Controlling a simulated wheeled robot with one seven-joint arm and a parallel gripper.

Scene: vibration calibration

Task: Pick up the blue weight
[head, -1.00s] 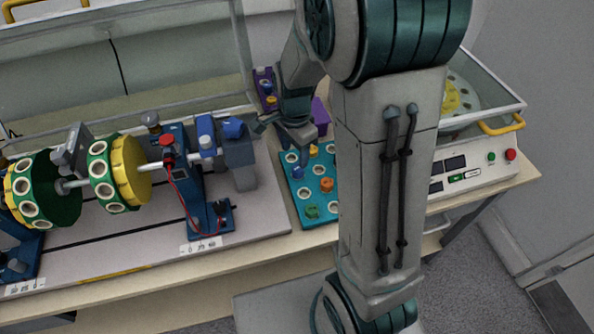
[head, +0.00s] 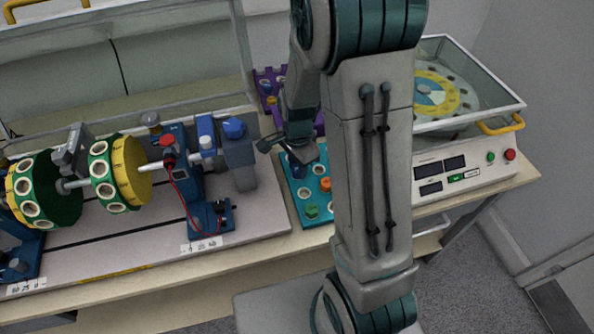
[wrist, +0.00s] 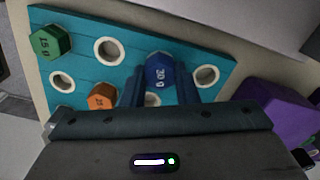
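The blue weight (wrist: 159,71), marked 30 g, stands in the teal board (wrist: 75,80). It also shows in the head view (head: 298,170), just below my gripper and partly covered by it. In the wrist view my gripper (wrist: 160,84) is open, with its two dark fingers on either side of the near part of the blue weight. I cannot tell whether either finger touches it. An orange weight (wrist: 102,96) and a green weight (wrist: 50,41) sit in the same board, with several empty white-ringed holes around them.
A purple block (wrist: 280,115) lies beside the teal board. Left of the board stands the shaft rig with green and yellow discs (head: 128,170) and a blue-grey bearing block (head: 238,155). A clear-covered machine with a control panel (head: 455,170) stands to the right.

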